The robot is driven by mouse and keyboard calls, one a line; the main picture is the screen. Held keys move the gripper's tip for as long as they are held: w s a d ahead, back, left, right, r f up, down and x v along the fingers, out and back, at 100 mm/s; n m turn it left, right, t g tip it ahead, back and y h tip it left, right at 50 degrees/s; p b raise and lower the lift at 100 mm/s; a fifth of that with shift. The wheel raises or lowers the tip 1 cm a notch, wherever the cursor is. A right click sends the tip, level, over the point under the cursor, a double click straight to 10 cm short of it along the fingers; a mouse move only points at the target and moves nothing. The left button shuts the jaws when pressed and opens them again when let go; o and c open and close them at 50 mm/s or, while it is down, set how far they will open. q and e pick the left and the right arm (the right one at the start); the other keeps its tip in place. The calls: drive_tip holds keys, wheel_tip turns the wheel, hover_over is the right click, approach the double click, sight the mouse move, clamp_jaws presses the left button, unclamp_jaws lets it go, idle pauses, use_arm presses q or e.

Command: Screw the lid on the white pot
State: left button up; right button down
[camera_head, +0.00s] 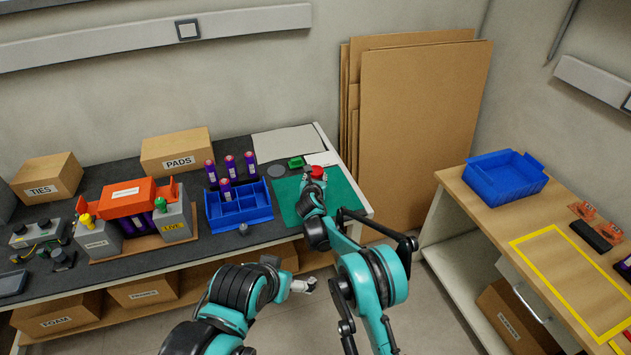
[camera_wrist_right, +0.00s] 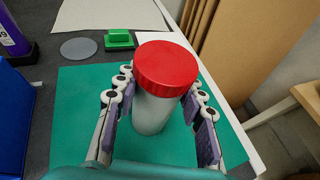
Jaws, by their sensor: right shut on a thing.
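The white pot (camera_wrist_right: 152,112) stands upright on a green mat (camera_wrist_right: 75,120). The red lid (camera_wrist_right: 166,68) sits level on its top, and it also shows in the head view (camera_head: 317,172). Whether its thread is engaged cannot be seen. My right gripper (camera_wrist_right: 162,88) has one finger on each side of the pot, shut on it just under the lid. In the head view my right gripper (camera_head: 315,182) hides most of the pot. My left gripper (camera_head: 303,285) hangs in front of the bench, away from the pot; its fingers are too small to read.
A green-handled block (camera_wrist_right: 119,39) and a grey disc (camera_wrist_right: 78,48) lie behind the mat. A blue divided bin (camera_head: 240,207) with purple cylinders stands left of it. Cardboard sheets (camera_head: 420,120) lean behind the bench's right end. A wooden table (camera_head: 480,215) stands at right.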

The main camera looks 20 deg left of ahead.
drive_tip(key=shift+f, duration=0.1)
use_arm(q)
drive_tip(key=shift+f, duration=0.15)
use_arm(e)
drive_tip(key=shift+f, duration=0.1)
drive_tip(key=c, duration=1.3)
unclamp_jaws()
drive_tip(key=shift+f, duration=0.15)
drive_tip(key=shift+c, duration=0.2)
drive_tip(key=o, duration=0.4)
drive_tip(key=shift+r, duration=0.2)
